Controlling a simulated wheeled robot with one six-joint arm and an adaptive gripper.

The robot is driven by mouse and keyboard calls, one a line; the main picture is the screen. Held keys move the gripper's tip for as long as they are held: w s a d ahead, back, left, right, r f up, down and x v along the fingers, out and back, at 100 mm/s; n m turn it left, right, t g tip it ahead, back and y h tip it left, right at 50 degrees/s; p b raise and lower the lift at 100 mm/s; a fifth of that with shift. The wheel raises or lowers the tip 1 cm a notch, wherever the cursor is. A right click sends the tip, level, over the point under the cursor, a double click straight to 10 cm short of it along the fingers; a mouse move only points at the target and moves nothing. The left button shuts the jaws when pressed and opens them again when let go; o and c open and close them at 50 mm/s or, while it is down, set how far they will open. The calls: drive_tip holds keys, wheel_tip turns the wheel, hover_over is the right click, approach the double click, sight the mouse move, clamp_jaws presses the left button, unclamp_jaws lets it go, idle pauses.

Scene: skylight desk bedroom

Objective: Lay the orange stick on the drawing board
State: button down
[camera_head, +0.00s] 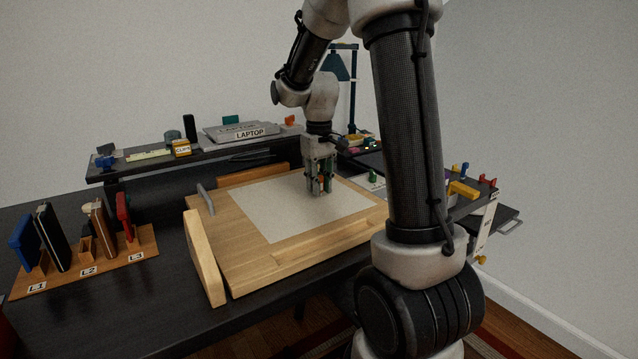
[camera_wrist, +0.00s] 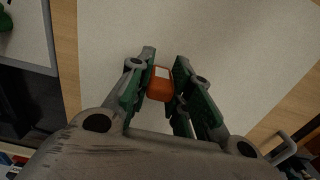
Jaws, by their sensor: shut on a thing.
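The orange stick (camera_wrist: 160,86) shows in the wrist view as a short orange block end with a pale patch, between the fingers of my gripper (camera_wrist: 158,84). The fingers are shut on it. In the head view my gripper (camera_head: 319,190) points down over the right part of the drawing board (camera_head: 245,262). The board is light wood with a pale sheet (camera_head: 275,215) on it.
A rack (camera_head: 95,268) with several upright items stands left of the board. A raised shelf behind holds a laptop (camera_head: 240,131) and small objects. A dark blue lamp (camera_head: 338,66) stands behind my gripper. Small coloured items sit at the right. The sheet's left part is clear.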

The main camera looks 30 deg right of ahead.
drive_tip(key=c, duration=1.3)
unclamp_jaws()
drive_tip(key=shift+f, duration=0.1)
wheel_tip(320, 180, up, 12)
drive_tip(key=shift+f, duration=0.25)
drive_tip(key=s+a+t, duration=0.2)
drive_tip(key=s, duration=0.9)
drive_tip(key=s+a+f+t, duration=0.1)
drive_tip(key=s+a+t, duration=0.1)
drive_tip(key=s, duration=1)
drive_tip(key=shift+a, duration=0.6)
drive_tip(key=shift+s, duration=0.1)
